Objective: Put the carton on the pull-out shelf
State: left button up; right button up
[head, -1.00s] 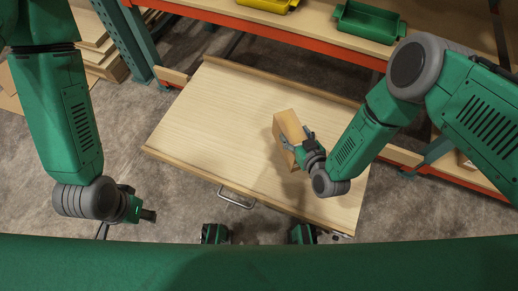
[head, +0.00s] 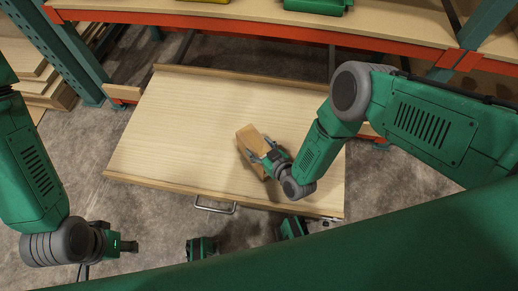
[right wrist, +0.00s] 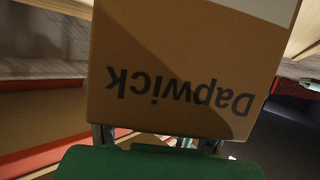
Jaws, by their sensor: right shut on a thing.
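The carton (head: 249,138) is a small brown cardboard box. In the head view it is over the middle right of the pull-out shelf (head: 185,125), a pale wooden board with a raised rim. My right gripper (head: 270,156) is shut on the carton from its near right side. In the right wrist view the carton (right wrist: 185,65) fills the middle, with "Dapwick" printed upside down. I cannot tell whether its underside touches the shelf. My left gripper (head: 128,246) is at the lower left, away from the shelf; its fingers are too small to read.
The shelf's metal handle (head: 215,208) is on its near edge. An orange rack beam (head: 290,33) runs behind the shelf, with a green bin (head: 318,5) above it. The left part of the shelf is clear.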

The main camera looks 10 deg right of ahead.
jog(key=shift+w+r, duration=0.1)
jog(key=o, duration=1.7)
jog(key=shift+c, duration=0.2)
jog(key=shift+s+d+r+p, duration=0.15)
jog(key=shift+s+r+p, duration=0.05)
jog(key=shift+s+p, duration=0.3)
jog(key=p+v, duration=0.4)
jog(key=v, duration=0.7)
jog(key=shift+f, duration=0.1)
